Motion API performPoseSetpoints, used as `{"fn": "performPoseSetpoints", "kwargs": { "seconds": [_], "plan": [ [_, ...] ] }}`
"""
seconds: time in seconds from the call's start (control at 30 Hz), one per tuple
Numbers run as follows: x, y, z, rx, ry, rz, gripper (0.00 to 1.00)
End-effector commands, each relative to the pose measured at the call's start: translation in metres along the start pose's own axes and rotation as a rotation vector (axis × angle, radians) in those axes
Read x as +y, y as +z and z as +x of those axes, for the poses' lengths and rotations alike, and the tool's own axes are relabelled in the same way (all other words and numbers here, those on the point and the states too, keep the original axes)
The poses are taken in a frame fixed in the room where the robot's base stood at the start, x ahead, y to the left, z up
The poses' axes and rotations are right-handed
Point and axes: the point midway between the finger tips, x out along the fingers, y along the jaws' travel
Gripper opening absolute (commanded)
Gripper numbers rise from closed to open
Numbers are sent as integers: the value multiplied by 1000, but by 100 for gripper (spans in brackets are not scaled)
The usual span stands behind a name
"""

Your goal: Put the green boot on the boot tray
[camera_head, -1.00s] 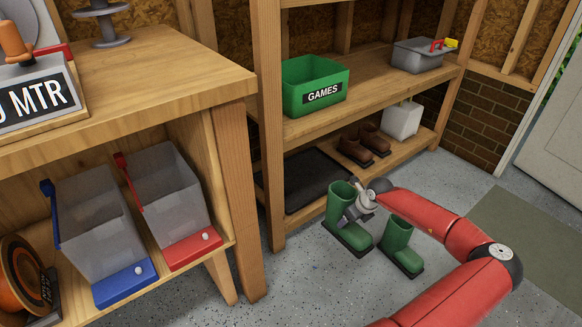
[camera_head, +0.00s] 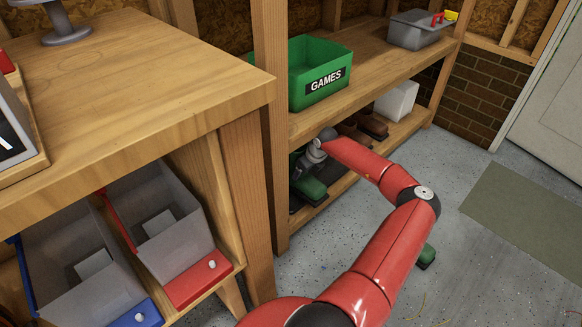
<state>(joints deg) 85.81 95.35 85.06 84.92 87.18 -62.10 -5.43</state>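One green boot (camera_head: 312,190) is at the lower shelf, over the near part of the dark boot tray (camera_head: 294,205). It looks roughly upright, with its toe toward the front right. My gripper (camera_head: 302,166) is at the boot's shaft and appears shut on it; the fingers are small and partly hidden. I cannot tell whether the sole touches the tray. Most of the tray is hidden by the boot, my arm and the wooden post. A second green boot (camera_head: 427,256) stands on the floor, mostly hidden behind my red arm.
Brown shoes (camera_head: 372,127) and a white container (camera_head: 397,101) sit farther along the lower shelf. A green GAMES bin (camera_head: 318,75) and a grey toolbox (camera_head: 418,31) are on the shelf above. A wooden post (camera_head: 270,130) stands close left of the boot. The floor at right is open.

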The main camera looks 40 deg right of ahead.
Motion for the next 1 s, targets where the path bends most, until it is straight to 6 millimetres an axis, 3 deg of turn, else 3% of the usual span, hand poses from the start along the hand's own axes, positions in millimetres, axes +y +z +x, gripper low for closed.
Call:
{"fn": "performPoseSetpoints", "kwargs": {
  "seconds": [0.13, 0.33, 0.53, 0.73, 1.0],
  "plan": [
    [1, 37, 16, -3, 1, -1, 19],
    [0, 62, 25, -1, -1, 0, 19],
    [1, 72, 32, -1, 1, 0, 19],
    [0, 58, 60, -1, 2, 1, 19],
    [0, 57, 61, -1, -1, -1, 19]
  ]
}}
